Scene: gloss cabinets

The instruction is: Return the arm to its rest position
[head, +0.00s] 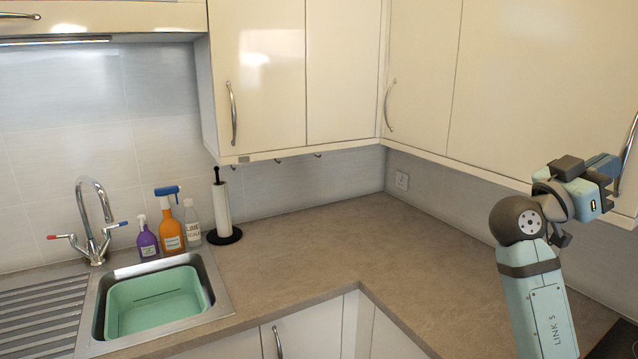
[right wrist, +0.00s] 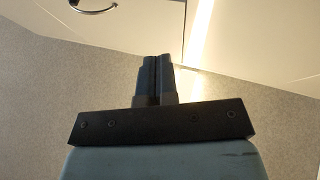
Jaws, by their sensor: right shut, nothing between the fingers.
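My right arm (head: 540,300) rises at the right of the head view, with its wrist bent up towards the wall cabinet on the right. My right gripper (head: 604,166) is close to that cabinet's lower edge and its curved metal handle (head: 629,150). I cannot tell from the head view whether it touches the handle. In the right wrist view the two dark fingers (right wrist: 157,62) are together, with nothing between them. My left gripper is not in view.
Cream wall cabinets (head: 345,70) hang above a brown worktop (head: 320,245). The worktop's middle is clear. At the left are a sink with a green basin (head: 125,317), a tap (head: 97,225), several bottles (head: 170,232) and a paper-towel holder (head: 222,210).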

